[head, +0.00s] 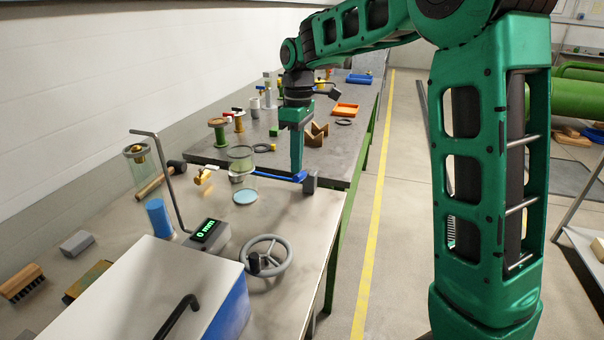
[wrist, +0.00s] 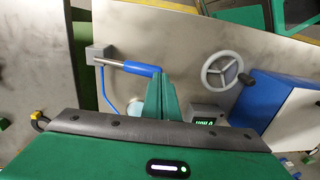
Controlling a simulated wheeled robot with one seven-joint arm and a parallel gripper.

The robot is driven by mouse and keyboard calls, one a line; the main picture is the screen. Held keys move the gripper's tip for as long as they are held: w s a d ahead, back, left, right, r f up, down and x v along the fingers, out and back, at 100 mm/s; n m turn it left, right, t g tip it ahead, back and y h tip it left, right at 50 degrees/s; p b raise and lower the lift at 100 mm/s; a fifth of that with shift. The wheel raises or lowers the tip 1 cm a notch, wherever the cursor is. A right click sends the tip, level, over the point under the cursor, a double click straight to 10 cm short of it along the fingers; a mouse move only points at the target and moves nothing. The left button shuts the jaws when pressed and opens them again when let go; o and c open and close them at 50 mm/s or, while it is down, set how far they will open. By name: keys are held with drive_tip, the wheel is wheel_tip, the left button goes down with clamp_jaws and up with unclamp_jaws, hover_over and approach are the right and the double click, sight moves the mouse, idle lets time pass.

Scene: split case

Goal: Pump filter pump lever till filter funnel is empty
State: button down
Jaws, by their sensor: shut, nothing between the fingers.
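The pump lever (head: 268,174) has a blue grip and leads to a grey block (head: 309,182) at the bench's right edge. In the wrist view the lever (wrist: 140,68) lies roughly level, and its blue end meets my fingertips. My gripper (head: 297,170) is shut, pointing down at the lever, with nothing between its fingers; in the wrist view its fingers (wrist: 162,82) look touching or nearly touching the lever.
A bent grey rod (head: 168,175) rises at the left. A white-topped blue case (head: 150,290) fills the near bench. A second bench (head: 300,155) with several small items lies behind.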

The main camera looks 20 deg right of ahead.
wheel_tip(320, 180, up, 6)
drive_tip(key=shift+w+r, duration=0.15)
drive_tip(key=shift+r, duration=0.05)
idle(0.4)
drive_tip(key=shift+d, duration=0.1)
drive_tip(key=s+d+f+m, duration=0.2)
drive_tip(key=s+d+m, duration=0.4)
drive_tip(key=s, duration=0.4)
drive_tip(key=s+d+f+m, duration=0.2)
drive_tip(key=s+d+m, duration=0.2)
drive_tip(key=s+d, duration=0.45)
drive_tip(key=s+d+f+m, duration=0.1)
drive_tip(key=s+f+m, duration=0.2)
drive_tip(key=s, duration=0.5)
drive_tip(key=s+d+f+m, duration=0.1)
drive_tip(key=s+f+m, duration=0.2)
drive_tip(key=s, duration=0.6)
wheel_tip(320, 180, down, 2)
drive_tip(key=shift+s+d+f+m+t, duration=0.1)
drive_tip(key=shift+s+d+m+t, duration=0.2)
drive_tip(key=shift+d+m+t, duration=0.1)
